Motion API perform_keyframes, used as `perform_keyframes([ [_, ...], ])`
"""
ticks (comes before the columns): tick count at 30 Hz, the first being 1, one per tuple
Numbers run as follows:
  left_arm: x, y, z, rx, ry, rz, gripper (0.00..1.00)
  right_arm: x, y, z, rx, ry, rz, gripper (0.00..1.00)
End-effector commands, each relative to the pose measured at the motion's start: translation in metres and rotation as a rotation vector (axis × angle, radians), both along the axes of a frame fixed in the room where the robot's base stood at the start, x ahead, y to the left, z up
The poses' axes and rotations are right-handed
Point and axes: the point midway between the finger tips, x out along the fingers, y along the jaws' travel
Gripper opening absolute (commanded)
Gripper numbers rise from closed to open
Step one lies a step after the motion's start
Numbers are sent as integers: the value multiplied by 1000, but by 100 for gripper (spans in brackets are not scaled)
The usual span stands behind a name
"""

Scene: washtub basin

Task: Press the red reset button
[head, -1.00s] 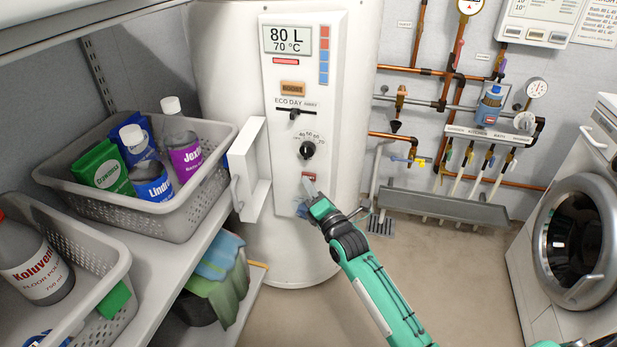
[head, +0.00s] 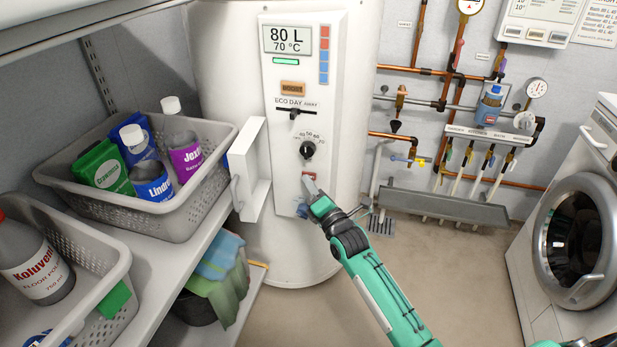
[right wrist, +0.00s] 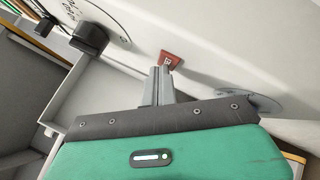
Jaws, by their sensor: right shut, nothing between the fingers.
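The white control panel (head: 330,110) is on the front of the water heater, with its white cover (head: 263,165) swung open to the left. The red reset button (head: 309,175) is low on the panel, under the black dial (head: 308,150); it also shows in the right wrist view (right wrist: 171,60). My right gripper (head: 310,186) is shut and empty, its fingertips (right wrist: 160,72) right at the lower edge of the button. Whether they touch it I cannot tell. The indicator bar (head: 286,61) under the display is green.
A shelf (head: 160,265) with baskets of bottles (head: 180,220) stands on the left. Pipes and valves (head: 480,145) line the wall at right, and a washing machine (head: 570,230) stands at far right. The floor (head: 450,270) between is clear.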

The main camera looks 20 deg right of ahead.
Motion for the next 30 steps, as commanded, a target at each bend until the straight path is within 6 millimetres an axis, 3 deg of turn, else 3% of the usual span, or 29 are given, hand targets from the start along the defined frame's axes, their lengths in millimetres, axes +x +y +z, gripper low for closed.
perform_keyframes([
  [12,0,0,13,0,0,-1,56,-12,8,2,1,0,-1,0],
  [23,0,0,14,0,0,0,56,-14,9,1,0,0,0,0],
  [30,0,0,29,0,0,0,56,-32,21,2,2,1,0,0],
])
